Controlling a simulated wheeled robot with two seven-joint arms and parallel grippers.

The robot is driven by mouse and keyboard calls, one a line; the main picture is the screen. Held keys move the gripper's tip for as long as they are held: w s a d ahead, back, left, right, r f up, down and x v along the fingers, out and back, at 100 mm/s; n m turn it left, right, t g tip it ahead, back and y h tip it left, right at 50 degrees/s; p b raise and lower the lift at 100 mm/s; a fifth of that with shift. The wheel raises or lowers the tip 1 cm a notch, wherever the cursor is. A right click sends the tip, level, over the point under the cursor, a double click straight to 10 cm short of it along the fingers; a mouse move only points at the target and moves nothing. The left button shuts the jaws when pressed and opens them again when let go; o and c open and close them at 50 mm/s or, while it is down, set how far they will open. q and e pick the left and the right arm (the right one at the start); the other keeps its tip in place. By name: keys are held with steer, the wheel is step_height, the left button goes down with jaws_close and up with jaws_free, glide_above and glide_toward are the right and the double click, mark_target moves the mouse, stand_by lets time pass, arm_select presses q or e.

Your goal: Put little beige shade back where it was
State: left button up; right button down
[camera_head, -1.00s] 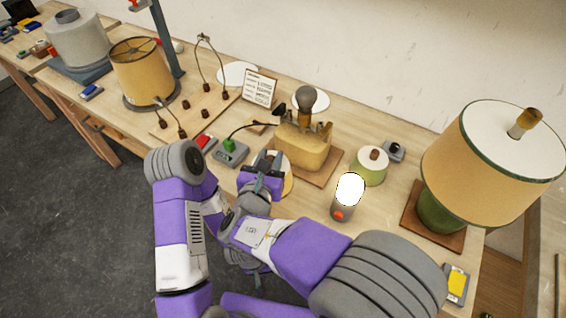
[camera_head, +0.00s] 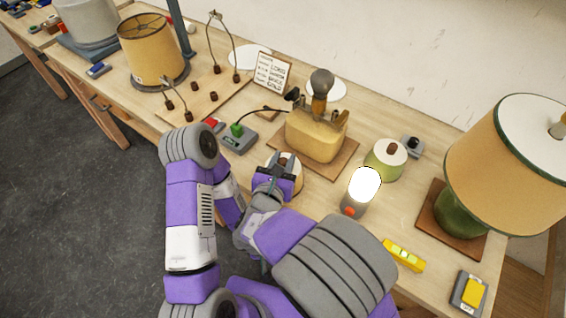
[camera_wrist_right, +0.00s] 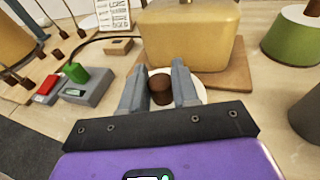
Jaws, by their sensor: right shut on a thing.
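The little beige shade (camera_head: 296,182) has a pale round top and a brown knob. It is in front of the yellow lamp base, partly hidden by my right gripper (camera_head: 277,176). In the right wrist view, the fingers of my right gripper (camera_wrist_right: 160,88) are shut on the shade's brown knob (camera_wrist_right: 160,90), with the pale top (camera_wrist_right: 192,98) below. I cannot tell whether the shade touches the table. My left gripper is not in view.
The yellow lamp base (camera_head: 316,140) with a bare bulb stands on a wooden board just behind. A small green shade (camera_head: 385,160), a glowing lamp (camera_head: 363,188) and a large lamp (camera_head: 510,165) stand to the right. A grey box with a green plug (camera_head: 238,136) is left.

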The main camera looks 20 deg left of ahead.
steer(key=shift+r, duration=0.1)
steer(key=c, duration=0.8)
jaws_free()
steer(key=shift+c, duration=0.2)
